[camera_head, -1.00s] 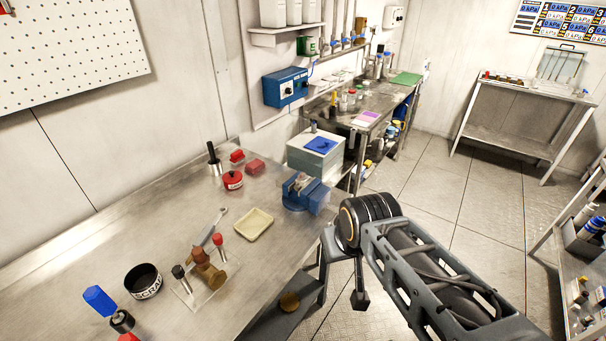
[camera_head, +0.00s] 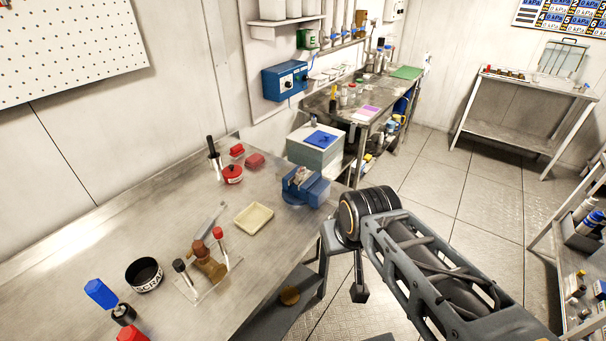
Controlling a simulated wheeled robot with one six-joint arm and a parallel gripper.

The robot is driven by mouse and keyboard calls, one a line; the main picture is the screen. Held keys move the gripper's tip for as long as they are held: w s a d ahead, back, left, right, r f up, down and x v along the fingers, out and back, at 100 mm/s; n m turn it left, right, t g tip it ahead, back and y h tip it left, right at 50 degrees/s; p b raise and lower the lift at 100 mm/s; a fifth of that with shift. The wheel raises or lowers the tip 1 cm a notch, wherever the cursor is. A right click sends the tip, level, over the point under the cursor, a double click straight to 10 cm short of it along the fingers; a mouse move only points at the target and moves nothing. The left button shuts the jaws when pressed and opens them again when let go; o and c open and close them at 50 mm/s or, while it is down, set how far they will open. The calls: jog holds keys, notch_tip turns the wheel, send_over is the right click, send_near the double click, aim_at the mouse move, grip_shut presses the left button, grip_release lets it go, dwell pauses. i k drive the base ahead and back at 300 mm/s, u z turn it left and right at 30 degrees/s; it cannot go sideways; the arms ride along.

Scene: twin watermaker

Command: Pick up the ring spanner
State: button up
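A slim silver tool that looks like the ring spanner (camera_head: 209,220) lies on the steel workbench (camera_head: 95,245), behind a small clear stand (camera_head: 205,288) and left of a cream tray (camera_head: 254,218). The stand's brown part and red-topped piece partly hide its near end. My arm comes in from the lower right and bends near the bench's right edge. A dark end piece hangs below the bend, over the floor, and looks like my gripper (camera_head: 358,291). It is well to the right of the spanner and apart from it. Its fingers cannot be made out.
A blue vise (camera_head: 305,187) sits at the bench's right edge, near my arm. A red tin (camera_head: 232,174), a black bowl (camera_head: 144,274) and a blue-handled tool (camera_head: 100,294) stand around the spanner. The floor right of the bench is open.

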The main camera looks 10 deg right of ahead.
aim_at(205, 229)
jog(key=z, duration=0.05)
jog(key=k, duration=0.5)
jog(key=z, duration=0.9)
jog(key=i, duration=0.95)
jog(key=u, duration=2.7)
jog(key=i, duration=0.5)
